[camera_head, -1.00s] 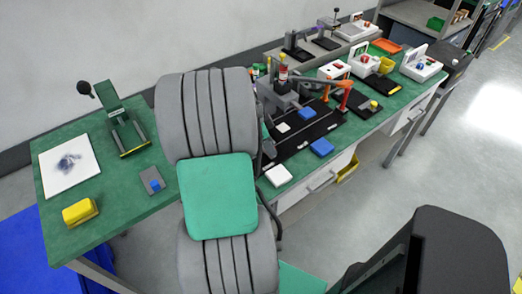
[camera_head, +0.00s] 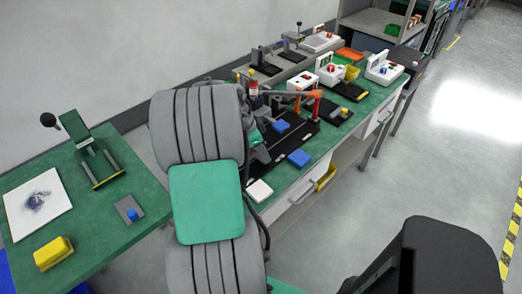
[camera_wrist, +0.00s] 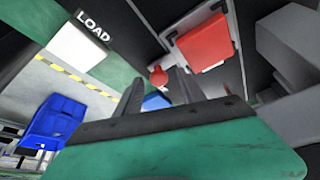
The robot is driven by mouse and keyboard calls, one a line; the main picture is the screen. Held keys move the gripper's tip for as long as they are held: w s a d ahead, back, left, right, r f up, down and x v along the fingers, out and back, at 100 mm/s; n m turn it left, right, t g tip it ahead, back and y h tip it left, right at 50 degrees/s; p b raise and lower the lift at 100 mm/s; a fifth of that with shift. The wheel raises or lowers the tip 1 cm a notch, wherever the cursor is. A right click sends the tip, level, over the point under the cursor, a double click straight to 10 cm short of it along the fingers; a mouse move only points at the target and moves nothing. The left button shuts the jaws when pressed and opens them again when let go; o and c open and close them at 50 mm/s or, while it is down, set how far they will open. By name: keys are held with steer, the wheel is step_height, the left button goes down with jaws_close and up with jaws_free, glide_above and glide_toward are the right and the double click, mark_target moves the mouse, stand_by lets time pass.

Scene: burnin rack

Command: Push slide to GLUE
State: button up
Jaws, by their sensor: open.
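In the wrist view, my gripper (camera_wrist: 160,92) has its two dark fingers apart, with a small blue block (camera_wrist: 156,102) showing between them farther off. A red pad (camera_wrist: 205,42) on a pale frame and a small red knob (camera_wrist: 158,76) lie just beyond the fingers. A white pad (camera_wrist: 78,46) lies beside the word LOAD (camera_wrist: 92,26). I see no GLUE label that I can read, and cannot tell for sure which part is the slide. In the head view, a black track (camera_head: 284,146) runs along the bench; my arm hides the gripper and part of the track.
Blue pads (camera_head: 299,158) and a white pad (camera_head: 259,191) lie along the bench front. A red-and-grey post (camera_head: 253,88) and an orange stand (camera_head: 316,103) rise beside the track. A green side table (camera_head: 100,232) is at left. Open floor (camera_head: 410,170) lies right.

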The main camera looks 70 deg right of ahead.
steer(key=shift+r, duration=0.1)
steer(key=v, duration=0.7)
steer(key=shift+r, duration=0.3)
steer(key=shift+w+a, duration=0.1)
steer(key=shift+c, duration=0.4)
